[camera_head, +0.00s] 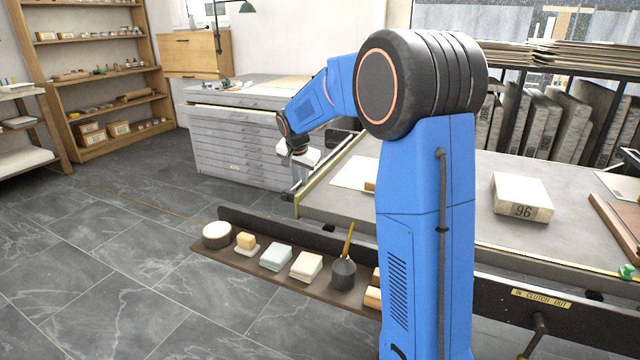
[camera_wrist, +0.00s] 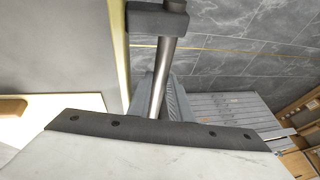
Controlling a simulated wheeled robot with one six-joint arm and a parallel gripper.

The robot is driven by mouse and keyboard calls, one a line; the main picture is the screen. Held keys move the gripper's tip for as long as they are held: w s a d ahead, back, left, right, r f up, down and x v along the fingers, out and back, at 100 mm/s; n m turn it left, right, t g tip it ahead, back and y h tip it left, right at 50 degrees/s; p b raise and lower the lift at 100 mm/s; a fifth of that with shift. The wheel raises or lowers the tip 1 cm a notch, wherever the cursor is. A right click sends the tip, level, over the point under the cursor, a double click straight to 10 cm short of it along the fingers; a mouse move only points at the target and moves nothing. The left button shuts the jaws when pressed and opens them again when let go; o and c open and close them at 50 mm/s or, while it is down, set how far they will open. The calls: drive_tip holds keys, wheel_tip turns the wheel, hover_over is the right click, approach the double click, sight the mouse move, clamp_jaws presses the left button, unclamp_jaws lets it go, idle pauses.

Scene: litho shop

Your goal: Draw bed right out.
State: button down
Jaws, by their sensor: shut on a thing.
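The press bed (camera_head: 328,205) is a flat grey slab running to the right behind my arm, with a pale yellow edge strip at its left end. A metal handle bar (camera_wrist: 165,62) runs along that end, held off it by a dark bracket (camera_wrist: 158,19). My gripper (camera_head: 300,163) is at this left end of the bed. In the wrist view its grey fingers (camera_wrist: 163,97) are shut around the bar. My wrist housing hides the lower part of the bar. A pale stone marked 96 (camera_head: 522,197) lies on the bed, with a white sheet (camera_head: 352,173) near its left end.
A low shelf (camera_head: 238,262) in front of the bed holds a round tub, sponges, blocks and a brush pot. A clutch label (camera_head: 541,298) is on the dark front rail. A grey drawer cabinet (camera_head: 240,147) stands behind my gripper. Tiled floor (camera_head: 130,240) is clear at left.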

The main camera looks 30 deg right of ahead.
drive_tip(key=w+a, duration=1.1)
drive_tip(key=w, duration=0.3)
drive_tip(key=shift+w+r, duration=0.1)
drive_tip(key=shift+r, duration=0.05)
drive_tip(key=c, duration=1.9)
unclamp_jaws()
drive_tip(key=shift+a, duration=0.1)
drive_tip(key=v, duration=1.7)
